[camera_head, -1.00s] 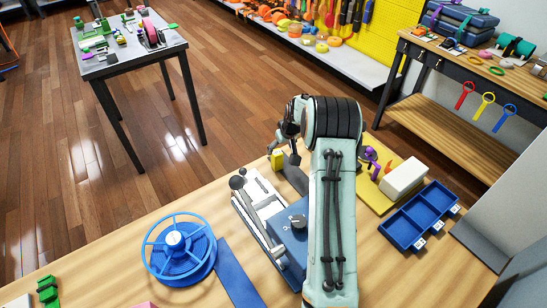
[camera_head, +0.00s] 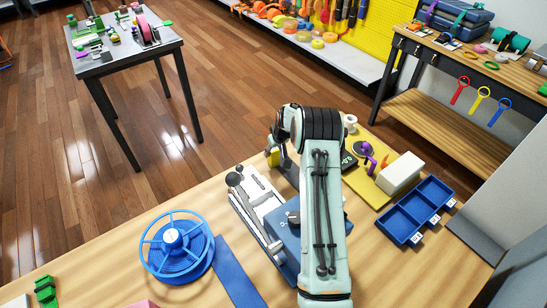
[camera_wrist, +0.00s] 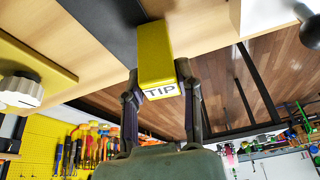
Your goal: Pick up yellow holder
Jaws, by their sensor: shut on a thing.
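The yellow holder (camera_wrist: 155,58) is a small yellow block with a white label reading "TIP" on its end. In the wrist view it sits between the two dark fingers of my gripper (camera_wrist: 161,88), which are shut on its sides. In the head view the yellow holder (camera_head: 273,157) shows as a small patch near the bench's far edge, beside my arm. My arm hides most of my gripper there. I cannot tell whether the holder touches the bench.
A blue machine with a white rail (camera_head: 258,200) lies close left of my arm. A blue spool (camera_head: 178,246) stands further left. A yellow board (camera_head: 366,190), white block (camera_head: 400,172) and blue tray (camera_head: 416,212) are on the right.

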